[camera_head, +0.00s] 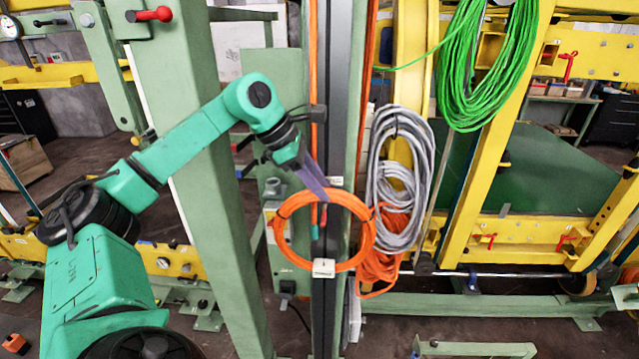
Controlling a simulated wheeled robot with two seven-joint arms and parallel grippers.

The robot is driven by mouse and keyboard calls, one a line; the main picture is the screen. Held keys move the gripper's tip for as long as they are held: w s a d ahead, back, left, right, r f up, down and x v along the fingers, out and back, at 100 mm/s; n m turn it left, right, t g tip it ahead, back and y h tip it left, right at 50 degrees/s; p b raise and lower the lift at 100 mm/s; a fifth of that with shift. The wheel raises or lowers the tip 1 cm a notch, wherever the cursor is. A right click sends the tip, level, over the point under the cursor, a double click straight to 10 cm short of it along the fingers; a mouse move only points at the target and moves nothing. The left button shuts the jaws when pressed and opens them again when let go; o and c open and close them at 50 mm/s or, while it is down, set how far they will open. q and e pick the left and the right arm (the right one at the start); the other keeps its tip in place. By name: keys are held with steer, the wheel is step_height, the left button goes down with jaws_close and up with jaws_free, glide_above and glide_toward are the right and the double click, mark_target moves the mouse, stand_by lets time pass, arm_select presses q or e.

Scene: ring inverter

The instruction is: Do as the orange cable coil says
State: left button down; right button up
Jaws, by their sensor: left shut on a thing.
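The orange cable coil (367,243) is a round loop in the centre of the head view, in front of a dark vertical post. My left gripper (322,197) reaches it from the upper left and is shut on its top edge. The loop hangs down from the fingers, facing me. A small white tag (324,268) sits at the bottom of the loop; its writing is too small to read. The exact contact of the fingertips with the cable is partly hidden. My right gripper is not in view.
A grey cable coil (422,165) hangs right of the orange loop, with more orange cable (377,268) below it. A green cable coil (463,95) hangs at the upper right. A green post (207,190) stands left, and yellow frames (490,150) stand right.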

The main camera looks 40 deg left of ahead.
arm_select(q)
steer(key=shift+r, duration=0.1)
steer(key=shift+c, duration=2)
jaws_free()
steer(key=shift+s+d+r, duration=0.1)
steer(key=shift+s+d, duration=0.05)
steer(key=shift+f, duration=0.2)
steer(key=v, duration=0.5)
steer(key=shift+r, duration=0.35)
steer(key=p+v, duration=0.2)
steer(key=v, duration=0.7)
steer(key=shift+s, duration=0.2)
